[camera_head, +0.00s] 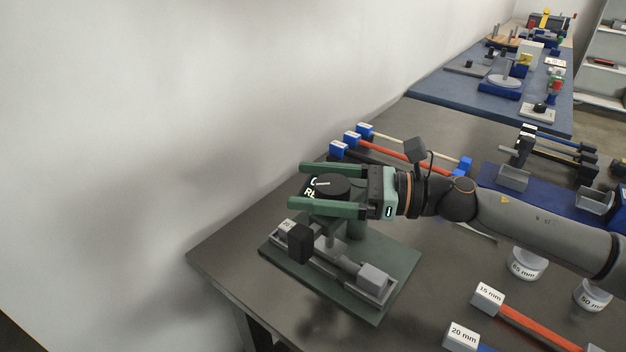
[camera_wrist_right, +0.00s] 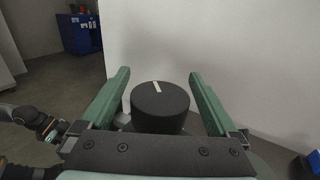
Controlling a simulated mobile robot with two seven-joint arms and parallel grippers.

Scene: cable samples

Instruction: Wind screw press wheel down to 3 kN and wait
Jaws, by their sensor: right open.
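The press wheel (camera_head: 333,186) is a black round knob with a white mark on top, above a green baseplate (camera_head: 385,300). It also shows in the right wrist view (camera_wrist_right: 160,108). My right gripper (camera_head: 299,186) is open, its green fingers level on either side of the wheel. In the right wrist view (camera_wrist_right: 159,76) a gap shows between the wheel and each finger.
A grey rail with end blocks (camera_head: 374,278) and a black block (camera_head: 300,243) sit on the baseplate's near side. Coloured bars in blue holders (camera_head: 352,138) lie behind. Labelled weights (camera_head: 527,264) and a 15 mm bar (camera_head: 488,297) stand right. A white wall borders the table's left.

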